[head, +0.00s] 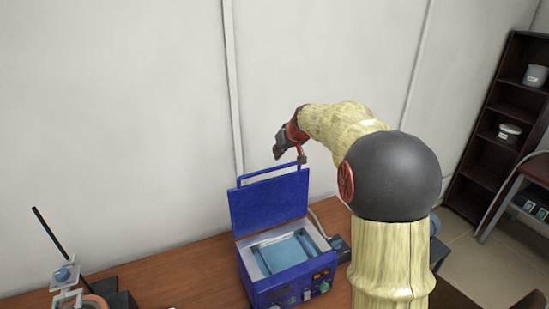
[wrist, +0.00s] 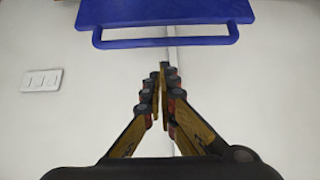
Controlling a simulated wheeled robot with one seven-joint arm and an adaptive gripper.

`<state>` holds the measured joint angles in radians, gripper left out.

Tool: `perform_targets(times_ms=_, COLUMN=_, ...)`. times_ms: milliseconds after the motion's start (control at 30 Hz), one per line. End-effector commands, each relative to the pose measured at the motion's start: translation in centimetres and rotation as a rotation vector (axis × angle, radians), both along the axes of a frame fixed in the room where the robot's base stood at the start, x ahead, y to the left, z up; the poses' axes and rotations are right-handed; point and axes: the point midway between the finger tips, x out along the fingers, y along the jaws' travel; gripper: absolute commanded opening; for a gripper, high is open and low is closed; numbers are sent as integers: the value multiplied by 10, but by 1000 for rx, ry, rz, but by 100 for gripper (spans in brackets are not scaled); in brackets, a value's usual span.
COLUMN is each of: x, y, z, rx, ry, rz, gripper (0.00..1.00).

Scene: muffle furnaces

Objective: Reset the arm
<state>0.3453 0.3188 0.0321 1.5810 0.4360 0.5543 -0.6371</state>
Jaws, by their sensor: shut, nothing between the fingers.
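My arm reaches from the right over the wooden table in the head view. My gripper (head: 281,143) is up in the air just above the raised lid of the blue furnace (head: 269,201). In the wrist view my gripper (wrist: 164,70) points at the white wall, with its fingers together and nothing between them. The lid's handle bar (wrist: 165,42) runs across the top of that view, close to the fingertips; I cannot tell whether they touch. The furnace is open, and a light blue block-like shape (head: 281,253) shows inside it.
A stand with a dark rod (head: 50,233) is at the left. A dark shelf (head: 505,120) with white containers stands at the right. A wall switch plate (wrist: 41,80) shows in the wrist view.

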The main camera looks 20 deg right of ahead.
Motion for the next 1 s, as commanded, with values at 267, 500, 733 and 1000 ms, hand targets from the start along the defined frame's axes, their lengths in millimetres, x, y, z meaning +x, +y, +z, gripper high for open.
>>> perform_targets(times_ms=267, x=-15, y=0, z=16, rx=1, ry=1, rz=0, gripper=0)
perform_targets(times_ms=500, x=-17, y=2, z=14, rx=40, ry=11, rz=-36, gripper=0)
perform_targets(times_ms=733, x=-71, y=16, z=-43, rx=138, ry=181, rz=-126, gripper=0)
perform_targets(times_ms=1000, x=-180, y=65, z=-81, rx=168, ry=339, rz=-182, gripper=0)
